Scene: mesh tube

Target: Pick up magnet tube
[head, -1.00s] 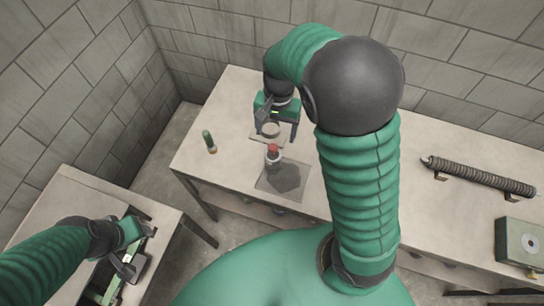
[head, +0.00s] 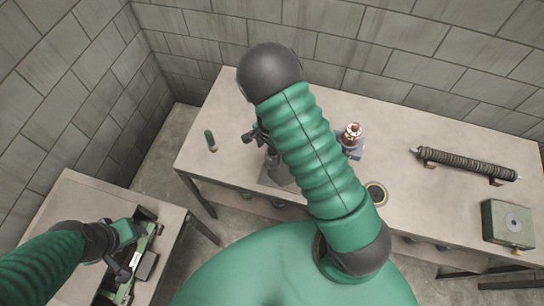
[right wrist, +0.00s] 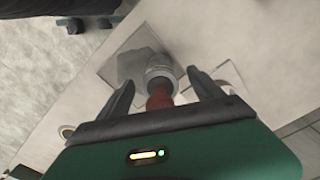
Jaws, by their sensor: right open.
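A red-and-grey tube-like piece stands between the fingers in the right wrist view, with a red part (right wrist: 160,96) nearer the camera and a grey ringed collar (right wrist: 160,70) beyond. I cannot tell for sure that it is the magnet tube. My right gripper (right wrist: 160,77) is open, its fingers on either side of this piece with visible gaps. In the head view my right gripper (head: 256,136) is mostly hidden behind my arm, as is the piece. My left gripper (head: 122,240) is over the left table at a green and black device (head: 145,255); its jaws are unclear.
A dark square plate (head: 276,174) lies on the bench. A copper-coloured coil piece (head: 351,133) stands right of my arm. A small green cylinder (head: 210,140) stands at left. A ribbed dark tube (head: 465,163) rests on brackets near a green box (head: 508,224). Bench between is fairly clear.

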